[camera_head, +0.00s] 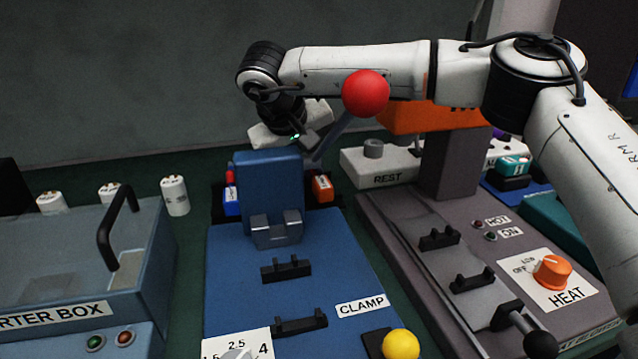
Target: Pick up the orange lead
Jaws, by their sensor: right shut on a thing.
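An orange block with a small label, which looks like the orange lead (322,188), is just right of the tall blue block of the clamp station (268,178). My right gripper (300,152) reaches down behind that blue block, close above and left of the orange lead. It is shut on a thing. The blue block and the grey lever hide its fingertips and the place of contact; the orange lead is the nearest loose-looking thing. My left gripper is not in view.
A lever with a red ball (366,93) stands close to my right gripper. A blue piece (232,202) is left of the clamp block. The REST box (385,165) and HEAT unit (400,225) lie right. White cylinders (174,196) and a handled box (70,270) are left.

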